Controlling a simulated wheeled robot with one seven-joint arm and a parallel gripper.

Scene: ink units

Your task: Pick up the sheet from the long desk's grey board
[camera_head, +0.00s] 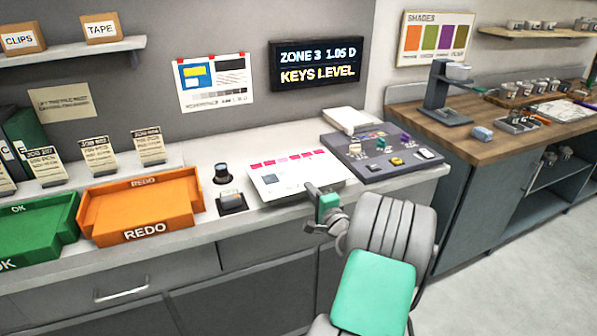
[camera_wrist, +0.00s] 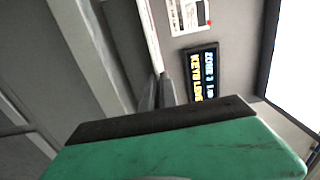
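The sheet (camera_head: 292,178) is white with a row of pink patches and a small blue-grey picture. My gripper (camera_head: 312,190) is at the sheet's front right edge, at about desk height. In the wrist view the fingertips (camera_wrist: 158,88) are close together, and a thin pale edge (camera_wrist: 152,35), probably the sheet seen edge-on, runs out from between them. Whether they are closed on it is unclear.
The grey console (camera_head: 372,172) with buttons stands right of the sheet. A stamp (camera_head: 231,202) and a dark round pot (camera_head: 221,174) stand to its left, then the orange REDO tray (camera_head: 143,236) and green OK tray (camera_head: 40,238). A lit sign (camera_head: 318,64) hangs on the wall.

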